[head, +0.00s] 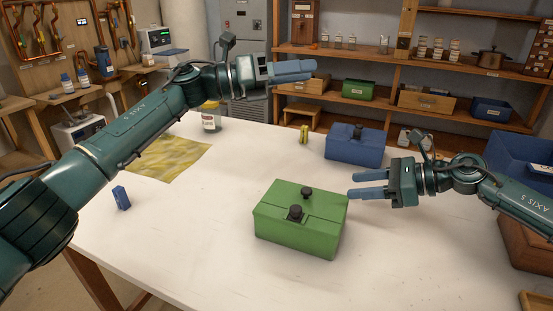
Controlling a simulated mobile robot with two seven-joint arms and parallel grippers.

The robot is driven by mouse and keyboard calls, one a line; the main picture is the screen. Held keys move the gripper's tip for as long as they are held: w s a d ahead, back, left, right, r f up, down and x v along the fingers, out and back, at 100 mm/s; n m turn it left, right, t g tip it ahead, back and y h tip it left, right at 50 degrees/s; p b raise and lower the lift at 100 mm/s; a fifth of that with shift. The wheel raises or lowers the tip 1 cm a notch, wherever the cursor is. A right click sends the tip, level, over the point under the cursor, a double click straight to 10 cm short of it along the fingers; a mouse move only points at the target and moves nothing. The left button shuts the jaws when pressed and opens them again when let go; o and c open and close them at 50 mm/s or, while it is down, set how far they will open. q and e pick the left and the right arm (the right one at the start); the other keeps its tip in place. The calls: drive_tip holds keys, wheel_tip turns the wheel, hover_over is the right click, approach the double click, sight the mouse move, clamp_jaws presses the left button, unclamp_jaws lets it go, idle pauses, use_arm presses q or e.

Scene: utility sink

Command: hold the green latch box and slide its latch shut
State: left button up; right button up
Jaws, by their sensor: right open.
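The green latch box (275,232) stands on the white table, front of centre. It has two dark knobs on its lid, one nearer (295,212) and one farther back (306,192). I cannot tell the latch's exact position. My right gripper (352,184) is open and empty, just right of the box's back right corner, with its blue fingers pointing left. My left gripper (312,70) is raised well above the table's far side, away from the box. Its blue fingers overlap in view, so their gap is unclear.
A blue box (352,150) with a dark knob stands behind the green one. A small yellow can (304,134), a jar (211,121), a yellow cloth (168,157) and a small blue block (121,198) are on the table. The table's front left is clear.

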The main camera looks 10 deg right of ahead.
sight(308, 190)
use_arm(q)
drive_tip(key=s+d+f+m+g+y, duration=0.2)
drive_tip(key=s+f+m+y, duration=0.3)
drive_tip(key=f+m+y, duration=0.5)
drive_tip(key=w+a+f+t+y, duration=0.1)
drive_tip(key=a+f+y, duration=0.4)
drive_tip(key=a, duration=0.1)
drive_tip(key=shift+a+f+m, duration=0.2)
drive_tip(key=shift+f+m, duration=0.1)
drive_tip(key=shift+m, duration=0.1)
use_arm(e)
drive_tip(key=x, duration=1.3)
drive_tip(key=shift+w, duration=0.1)
drive_tip(key=shift+c, duration=0.4)
